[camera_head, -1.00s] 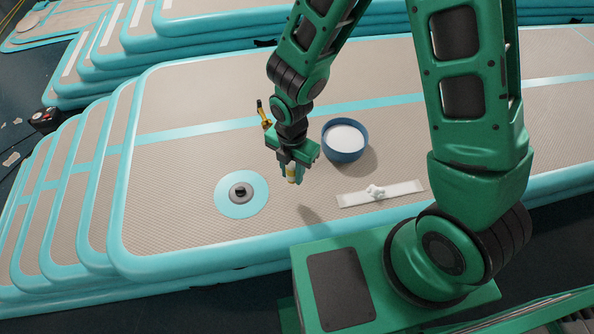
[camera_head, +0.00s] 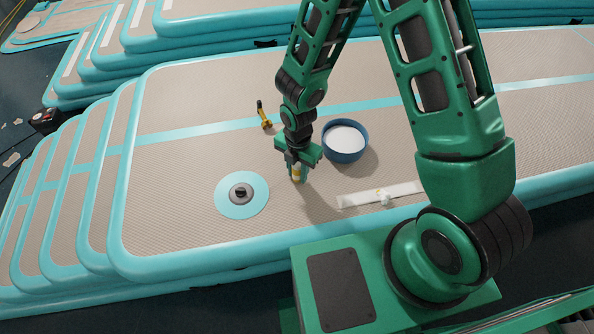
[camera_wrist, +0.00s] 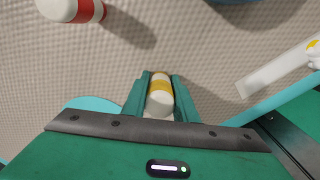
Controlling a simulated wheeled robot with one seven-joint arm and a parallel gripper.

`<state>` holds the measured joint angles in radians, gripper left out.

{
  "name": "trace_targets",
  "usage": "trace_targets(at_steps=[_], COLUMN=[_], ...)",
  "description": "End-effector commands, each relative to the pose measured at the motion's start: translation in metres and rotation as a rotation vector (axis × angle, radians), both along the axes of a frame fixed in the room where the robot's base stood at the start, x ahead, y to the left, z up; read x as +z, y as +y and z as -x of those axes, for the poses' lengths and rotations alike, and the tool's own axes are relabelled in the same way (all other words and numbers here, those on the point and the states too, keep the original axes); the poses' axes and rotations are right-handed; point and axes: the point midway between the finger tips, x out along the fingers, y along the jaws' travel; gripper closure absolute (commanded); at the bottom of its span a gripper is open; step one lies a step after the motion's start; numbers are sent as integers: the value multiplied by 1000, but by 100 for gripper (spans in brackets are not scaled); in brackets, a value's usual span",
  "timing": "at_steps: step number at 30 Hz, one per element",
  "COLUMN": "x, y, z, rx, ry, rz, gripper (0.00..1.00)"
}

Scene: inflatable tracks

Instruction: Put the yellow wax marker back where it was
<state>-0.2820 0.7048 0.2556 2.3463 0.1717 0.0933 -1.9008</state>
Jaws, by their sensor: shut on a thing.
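The yellow wax marker (camera_wrist: 160,95) is a white cylinder with a yellow band. My gripper (camera_wrist: 159,98) is shut on it, a finger on each side. In the head view the marker (camera_head: 296,174) shows at the tip of my gripper (camera_head: 298,172), above the mat between the round teal disc (camera_head: 258,205) and the blue bowl (camera_head: 345,153). A shadow lies to its lower right; I cannot tell if its end touches the mat. The white strip (camera_head: 355,199) lies to the right, with a small yellow mark on it and a small white piece (camera_head: 387,200) at its front edge.
A white cylinder with a red band (camera_wrist: 72,9) is at the upper left of the wrist view. The beige mat (camera_head: 180,175) is clear at the left.

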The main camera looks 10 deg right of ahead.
Motion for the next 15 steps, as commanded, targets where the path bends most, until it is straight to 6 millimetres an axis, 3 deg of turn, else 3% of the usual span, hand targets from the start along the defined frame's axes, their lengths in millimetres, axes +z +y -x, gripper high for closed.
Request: trace_targets(at_steps=[5,6,8,15], x=[-2,-2,-2,-2], y=[0,0,0,0], z=[0,0,0,0], rx=[0,0,0,-1], ry=[1,1,1,1], rz=[-1,-1,-1,-1], gripper=[97,72,58,56])
